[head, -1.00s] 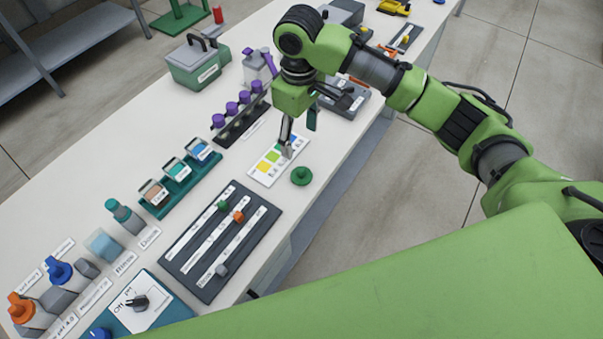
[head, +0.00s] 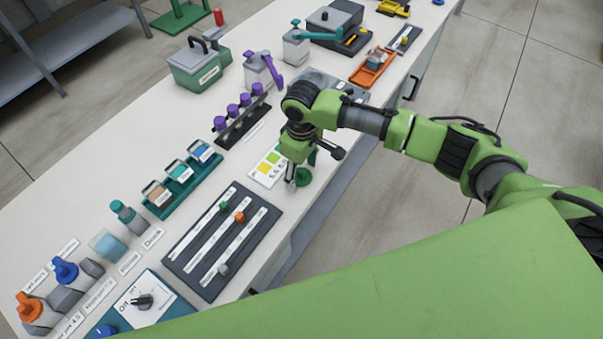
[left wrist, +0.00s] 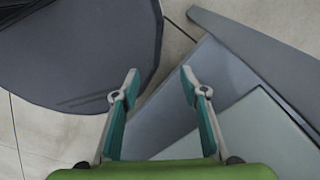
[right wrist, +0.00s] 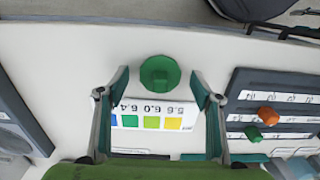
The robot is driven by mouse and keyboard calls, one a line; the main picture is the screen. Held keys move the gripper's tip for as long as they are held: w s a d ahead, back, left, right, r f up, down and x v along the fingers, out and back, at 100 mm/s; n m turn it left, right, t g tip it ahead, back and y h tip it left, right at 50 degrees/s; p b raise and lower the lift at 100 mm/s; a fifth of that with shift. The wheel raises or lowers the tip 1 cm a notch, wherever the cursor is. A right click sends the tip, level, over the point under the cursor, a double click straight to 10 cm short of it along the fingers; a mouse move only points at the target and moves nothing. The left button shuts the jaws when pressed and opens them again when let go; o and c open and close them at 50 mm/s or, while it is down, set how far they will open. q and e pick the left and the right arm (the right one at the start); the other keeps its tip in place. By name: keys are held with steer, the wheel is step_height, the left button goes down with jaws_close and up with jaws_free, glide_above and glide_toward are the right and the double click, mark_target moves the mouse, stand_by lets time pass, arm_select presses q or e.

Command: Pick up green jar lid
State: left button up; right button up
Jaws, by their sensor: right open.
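No contact with the lid can be made out. My left gripper (left wrist: 156,82) is open and empty in the left wrist view, over grey surfaces and floor, away from the lid.
A colour chart card (head: 262,172) lies beside the lid. A dark slider panel (head: 222,241) is to the front left, and a rack with purple caps (head: 236,124) stands behind. The bench's front edge is close to the lid.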

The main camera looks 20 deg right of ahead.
steer(key=c, duration=1)
